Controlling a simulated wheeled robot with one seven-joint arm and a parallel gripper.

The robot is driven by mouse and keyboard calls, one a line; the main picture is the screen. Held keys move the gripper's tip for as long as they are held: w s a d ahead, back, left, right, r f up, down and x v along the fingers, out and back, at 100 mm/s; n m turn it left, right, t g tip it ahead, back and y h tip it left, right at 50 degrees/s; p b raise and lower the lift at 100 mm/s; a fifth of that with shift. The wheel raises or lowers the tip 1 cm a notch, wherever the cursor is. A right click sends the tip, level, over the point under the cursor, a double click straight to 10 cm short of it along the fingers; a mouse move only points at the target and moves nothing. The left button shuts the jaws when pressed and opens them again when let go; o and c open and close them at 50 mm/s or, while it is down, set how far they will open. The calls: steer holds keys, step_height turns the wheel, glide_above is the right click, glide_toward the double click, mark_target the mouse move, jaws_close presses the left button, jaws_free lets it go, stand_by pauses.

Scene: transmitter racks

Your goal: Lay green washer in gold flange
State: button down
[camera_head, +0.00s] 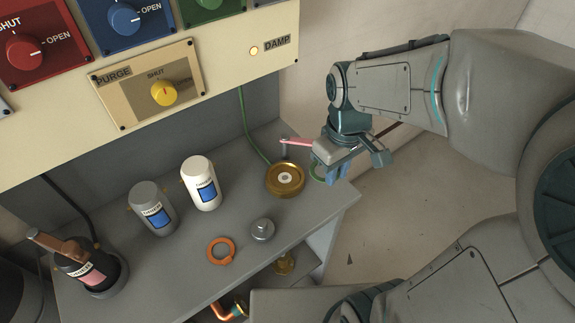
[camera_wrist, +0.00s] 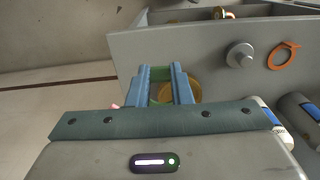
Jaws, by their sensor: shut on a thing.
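The green washer (camera_head: 317,173) is a ring, partly hidden by the fingers of my gripper (camera_head: 337,175). In the wrist view the green washer (camera_wrist: 159,74) shows between the blue fingertips of my gripper (camera_wrist: 161,72), which is shut on it. The gold flange (camera_head: 272,184) is a round gold dish with a pale centre, on the grey bench near its back right. The washer is just right of the flange in the head view, apart from it. In the wrist view the gold flange (camera_wrist: 166,92) is partly hidden behind the fingers.
A pink-handled part (camera_head: 296,142) stands behind the flange, close to my gripper. A grey metal knob-like part (camera_head: 262,230) and an orange ring (camera_head: 221,251) lie in front. White (camera_head: 201,185) and grey (camera_head: 152,209) canisters stand left. The bench's right edge (camera_head: 340,218) is close.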

steer(key=p, duration=0.1)
glide_above(292, 185)
step_height(292, 185, down, 7)
steer(key=shift+r, duration=0.15)
steer(key=shift+f, duration=2)
steer(key=shift+f, duration=0.1)
steer(key=shift+f, duration=0.15)
steer(key=c, duration=1.6)
jaws_free()
steer(key=shift+s, duration=0.1)
